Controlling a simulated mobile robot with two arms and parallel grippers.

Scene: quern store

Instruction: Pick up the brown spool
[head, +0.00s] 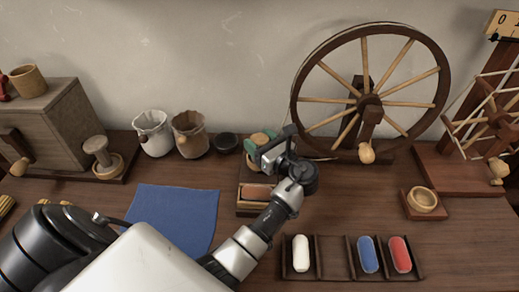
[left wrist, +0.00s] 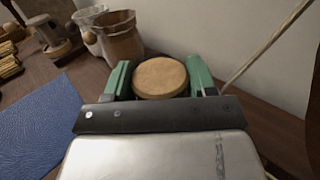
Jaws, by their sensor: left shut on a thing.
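The brown spool (head: 260,138) shows as a round tan-brown top at the back of the table, left of the big wheel. My left gripper (head: 261,141) has its green fingers on either side of it and is shut on it. In the left wrist view the spool (left wrist: 160,77) sits between the two green fingers (left wrist: 158,72), its flat round top facing the camera. Its lower part is hidden by the gripper, so I cannot tell whether it touches what is below. My right gripper is not in view.
A wooden box (head: 254,208) lies just below the gripper. The spinning wheel (head: 437,101) stands close on the right. Two cloth sacks (head: 155,143) (head: 190,147) and a dark round pot (head: 226,142) stand left. A blue cloth (head: 172,213) lies flat; a divided tray (head: 332,274) is in front.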

